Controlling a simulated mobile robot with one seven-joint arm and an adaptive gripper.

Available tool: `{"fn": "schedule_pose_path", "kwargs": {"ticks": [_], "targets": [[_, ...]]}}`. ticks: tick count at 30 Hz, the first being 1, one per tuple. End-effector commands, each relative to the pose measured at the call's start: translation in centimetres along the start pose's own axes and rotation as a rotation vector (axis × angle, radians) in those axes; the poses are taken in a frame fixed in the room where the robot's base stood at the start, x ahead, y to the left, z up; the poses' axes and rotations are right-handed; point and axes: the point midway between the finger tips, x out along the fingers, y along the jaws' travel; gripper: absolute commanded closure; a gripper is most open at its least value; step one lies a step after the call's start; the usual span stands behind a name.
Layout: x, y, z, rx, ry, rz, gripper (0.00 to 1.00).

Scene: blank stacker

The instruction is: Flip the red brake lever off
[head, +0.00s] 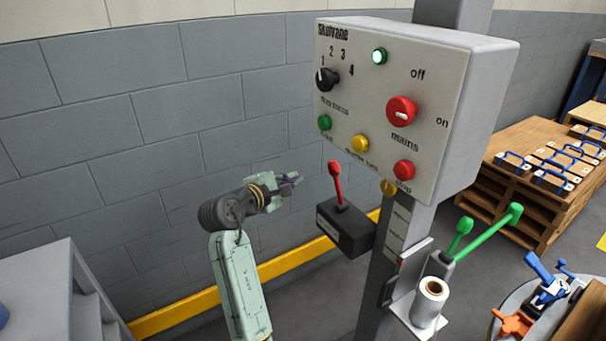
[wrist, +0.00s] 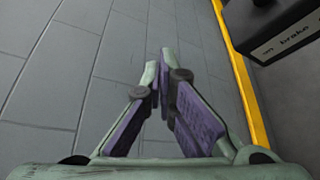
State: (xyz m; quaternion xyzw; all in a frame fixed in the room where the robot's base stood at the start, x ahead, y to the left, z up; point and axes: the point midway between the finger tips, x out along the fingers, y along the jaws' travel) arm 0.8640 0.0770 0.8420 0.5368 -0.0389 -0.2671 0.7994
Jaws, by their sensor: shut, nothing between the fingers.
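The red brake lever (head: 336,182) stands up from a black box (head: 345,229) below the control panel in the head view. It leans a little to the left. In the wrist view the box (wrist: 285,35) shows at the upper right with the word "brake" on its face, and the lever itself is out of that view. My gripper (head: 294,178) is to the left of the lever, apart from it, at about the height of its knob in the picture. In the wrist view my gripper (wrist: 160,75) has its fingers together with nothing between them.
A control panel (head: 415,75) with buttons, knobs and a lit green lamp hangs above the box on a grey post (head: 370,290). Green levers (head: 487,230) and a white roll (head: 430,303) are to the right. A yellow rail (head: 285,262) runs along the wall behind.

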Motion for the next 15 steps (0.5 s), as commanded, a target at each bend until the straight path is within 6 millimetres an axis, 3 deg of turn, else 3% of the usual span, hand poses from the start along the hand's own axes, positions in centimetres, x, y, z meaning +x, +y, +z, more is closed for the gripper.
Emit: {"fn": "schedule_pose_path", "kwargs": {"ticks": [12,15], "targets": [[8.0,0.1,0.1,-0.001,-0.001,-0.003,1.00],[8.8,0.3,0.7,0.003,0.000,0.000,1.00]]}}
